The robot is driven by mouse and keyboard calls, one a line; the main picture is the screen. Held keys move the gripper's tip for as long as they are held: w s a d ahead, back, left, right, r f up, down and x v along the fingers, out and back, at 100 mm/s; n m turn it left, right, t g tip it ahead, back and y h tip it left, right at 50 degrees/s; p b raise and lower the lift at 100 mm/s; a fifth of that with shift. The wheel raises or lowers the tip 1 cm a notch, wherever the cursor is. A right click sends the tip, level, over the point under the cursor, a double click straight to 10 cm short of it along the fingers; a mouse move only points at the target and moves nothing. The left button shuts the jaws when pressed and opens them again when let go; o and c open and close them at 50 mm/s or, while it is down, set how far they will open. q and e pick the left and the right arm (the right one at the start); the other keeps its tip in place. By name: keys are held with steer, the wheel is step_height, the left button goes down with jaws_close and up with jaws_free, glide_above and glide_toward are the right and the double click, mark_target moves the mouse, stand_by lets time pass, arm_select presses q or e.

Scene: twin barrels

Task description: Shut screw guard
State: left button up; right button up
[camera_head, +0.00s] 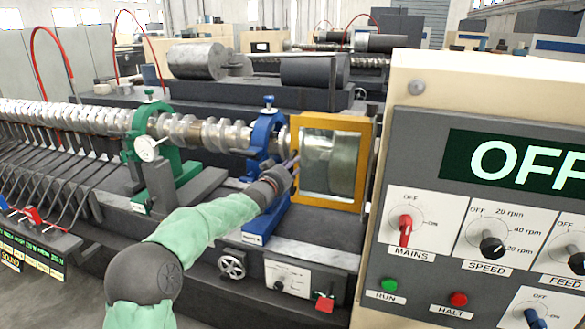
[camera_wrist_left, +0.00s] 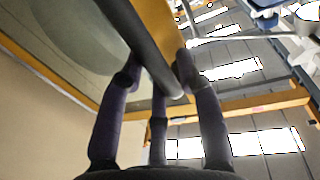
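The screw guard (camera_head: 332,165) is a yellow frame around a clear window, standing upright in front of a round metal part of the machine. Whether it is fully shut I cannot tell. My left gripper (camera_head: 294,162) is at its left edge. In the left wrist view, a dark rounded bar, the guard's handle (camera_wrist_left: 122,30), runs between the fingers of my left gripper (camera_wrist_left: 157,65). The fingertips bend in against both sides of the bar. The guard's yellow edge (camera_wrist_left: 157,22) shows just beyond it. My right gripper is out of view.
A control panel (camera_head: 395,75) reading OFF stands close on the right. A blue clamp (camera_head: 268,128) and a green clamp (camera_head: 148,118) hold the long metal screw (camera_head: 60,115) left of the guard. A handwheel (camera_head: 232,265) sits low in front.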

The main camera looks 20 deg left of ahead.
arm_select(q)
steer(key=shift+s, duration=0.2)
steer(key=s, duration=1.1)
steer(key=shift+s+a, duration=0.25)
steer(key=shift+s, duration=0.15)
